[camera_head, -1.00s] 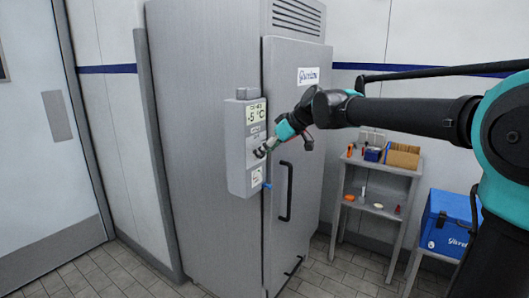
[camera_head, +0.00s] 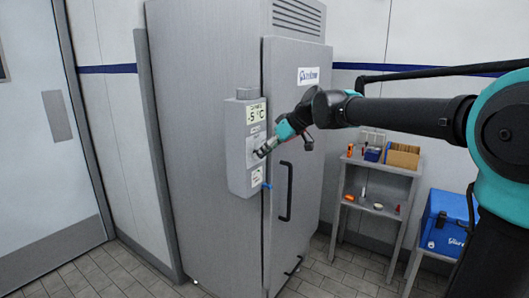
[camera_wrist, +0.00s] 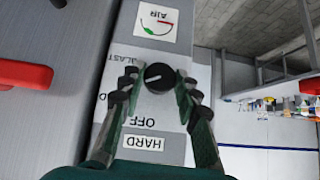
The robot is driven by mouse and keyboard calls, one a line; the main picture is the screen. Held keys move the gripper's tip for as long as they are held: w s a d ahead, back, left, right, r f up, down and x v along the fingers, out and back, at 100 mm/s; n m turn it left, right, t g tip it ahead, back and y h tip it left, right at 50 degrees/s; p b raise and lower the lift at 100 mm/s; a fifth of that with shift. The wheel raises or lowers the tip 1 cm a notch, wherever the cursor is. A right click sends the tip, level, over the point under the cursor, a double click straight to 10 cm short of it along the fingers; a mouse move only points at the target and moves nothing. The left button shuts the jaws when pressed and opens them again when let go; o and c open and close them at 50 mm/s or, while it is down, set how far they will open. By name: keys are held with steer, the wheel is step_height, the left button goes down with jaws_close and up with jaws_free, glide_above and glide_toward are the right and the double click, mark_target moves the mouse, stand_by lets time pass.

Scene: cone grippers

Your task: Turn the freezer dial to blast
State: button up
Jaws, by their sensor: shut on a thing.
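The freezer dial (camera_wrist: 160,77) is a round black knob on the grey control box (camera_head: 238,165) at the freezer's (camera_head: 210,120) front. A light mark on the knob points roughly left in the wrist view. The printed panel around it shows upside down there, with "BLAST" (camera_wrist: 124,57) partly hidden at the upper left, "OFF" (camera_wrist: 157,123) below and "HARD" (camera_wrist: 145,143) lower still. My gripper (camera_wrist: 158,82) is shut on the dial, one finger on each side. In the head view my gripper (camera_head: 263,152) reaches the box from the right and hides the dial.
The display (camera_head: 256,114) reads -5 °C. A black door handle (camera_head: 286,191) is just right of the box. A shelf unit (camera_head: 378,168) with small items and a blue cool box (camera_head: 448,222) stand at the right. A red part (camera_wrist: 25,75) shows at the wrist view's left.

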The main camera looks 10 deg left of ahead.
steer(key=m+g+y, duration=0.1)
steer(key=g, duration=0.1)
steer(key=m+g+y, duration=0.2)
steer(key=g, duration=0.1)
steer(key=w+m+g+y, duration=0.1)
steer(key=m+g, duration=0.1)
steer(key=shift+d+f+g, duration=0.15)
steer(key=shift+f+g, duration=0.1)
steer(key=shift+g, duration=0.05)
stand_by(0.4)
stand_by(0.4)
steer(key=o, duration=1.1)
steer(key=shift+o, duration=0.2)
steer(key=v, duration=1.2)
steer(key=shift+f, duration=0.25)
steer(key=shift+d, duration=0.1)
